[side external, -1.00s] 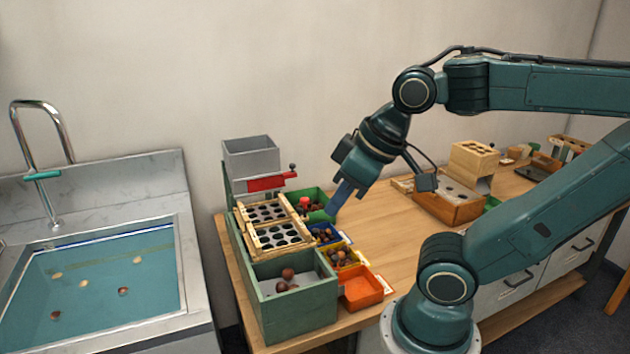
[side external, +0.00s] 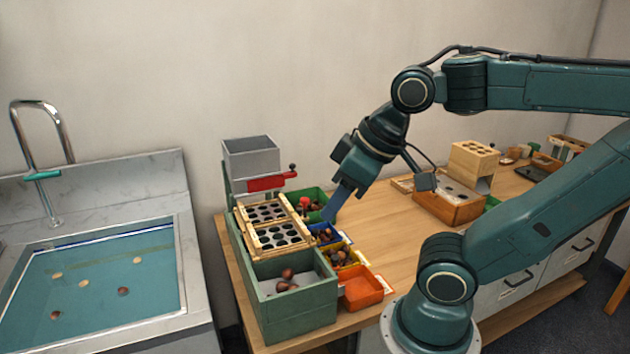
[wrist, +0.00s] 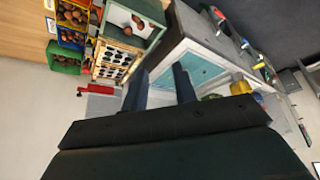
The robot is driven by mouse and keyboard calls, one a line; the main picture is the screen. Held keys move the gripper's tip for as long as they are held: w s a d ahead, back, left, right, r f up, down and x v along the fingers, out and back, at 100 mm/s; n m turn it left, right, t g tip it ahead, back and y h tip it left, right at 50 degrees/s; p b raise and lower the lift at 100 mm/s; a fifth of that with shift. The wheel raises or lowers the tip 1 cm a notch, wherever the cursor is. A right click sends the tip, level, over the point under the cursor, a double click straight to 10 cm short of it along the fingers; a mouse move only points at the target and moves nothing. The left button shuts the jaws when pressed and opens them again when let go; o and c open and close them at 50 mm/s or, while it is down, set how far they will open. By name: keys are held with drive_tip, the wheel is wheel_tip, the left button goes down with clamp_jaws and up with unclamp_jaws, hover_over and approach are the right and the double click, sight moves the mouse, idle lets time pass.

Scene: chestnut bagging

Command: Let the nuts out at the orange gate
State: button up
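The green end box (side external: 300,318) of the sorting bench holds a few brown chestnuts (side external: 286,281). The orange tray (side external: 364,288) sits against its right side and looks empty. I cannot make out the orange gate itself between box and tray, nor whether it is shut. The green box also shows at the top of the wrist view (wrist: 155,12), with nuts inside. My gripper (side external: 333,212) hangs above the bench, near the blue and green bins and back from the orange tray. In the wrist view its two dark fingers (wrist: 160,88) stand apart with nothing between them.
Yellow (side external: 341,256), blue (side external: 325,235) and green (side external: 312,200) bins with nuts line the bench side. A grey hopper (side external: 251,157) with a red gate handle (side external: 271,182) stands behind the hole screens. A sink (side external: 95,285) lies left.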

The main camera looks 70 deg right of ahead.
drive_tip(key=n+g, duration=0.5)
drive_tip(key=g, duration=0.1)
hover_over(335, 257)
wheel_tip(335, 257, down, 11)
drive_tip(key=shift+d+f, duration=0.1)
drive_tip(key=shift+f, duration=0.05)
drive_tip(key=shift+f, duration=0.1)
drive_tip(key=shift+m, duration=0.3)
drive_tip(key=shift+f, duration=6.75)
clamp_jaws()
